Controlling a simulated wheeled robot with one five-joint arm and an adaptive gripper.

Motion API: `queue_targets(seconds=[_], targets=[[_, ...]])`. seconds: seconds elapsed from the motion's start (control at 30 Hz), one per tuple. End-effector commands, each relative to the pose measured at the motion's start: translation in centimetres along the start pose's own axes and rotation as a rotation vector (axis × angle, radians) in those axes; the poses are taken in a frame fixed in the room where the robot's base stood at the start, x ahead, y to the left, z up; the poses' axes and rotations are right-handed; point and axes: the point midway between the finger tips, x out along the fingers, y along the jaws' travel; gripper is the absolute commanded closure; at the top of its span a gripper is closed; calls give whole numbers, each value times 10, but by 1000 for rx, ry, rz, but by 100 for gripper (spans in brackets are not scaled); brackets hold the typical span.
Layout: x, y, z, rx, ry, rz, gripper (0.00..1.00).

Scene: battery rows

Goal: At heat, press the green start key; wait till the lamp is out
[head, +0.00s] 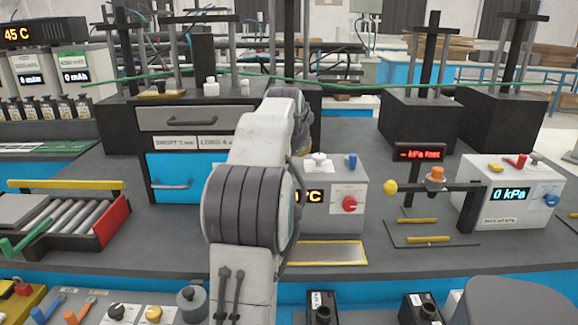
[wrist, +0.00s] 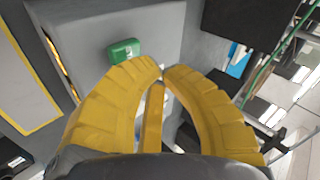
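A light grey heater box (head: 337,185) stands right of my arm in the head view. Its orange temperature display (head: 312,196) is partly covered by my arm, so only the end of the reading shows. A red knob (head: 349,204) is on its front. In the wrist view the green key (wrist: 124,50) sits on the grey box (wrist: 160,22), just beyond and left of my gripper (wrist: 163,70). The yellow fingertips are together, hold nothing visible, and appear apart from the key. The head view hides the green key and fingertips behind my arm. I cannot make out a lit lamp.
A yellow-edged plate (head: 325,253) lies before the heater. A kPa box (head: 510,195) and a stand with an orange knob (head: 435,178) are to the right. A drawer cabinet (head: 172,175) and roller tray (head: 70,220) are left. A display (head: 28,33) reads 45 C.

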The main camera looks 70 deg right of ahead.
Motion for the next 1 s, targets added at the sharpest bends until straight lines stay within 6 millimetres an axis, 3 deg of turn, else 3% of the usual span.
queue_targets(seconds=[1.0], targets=[[6,5,3,0,-1,-1,100]])
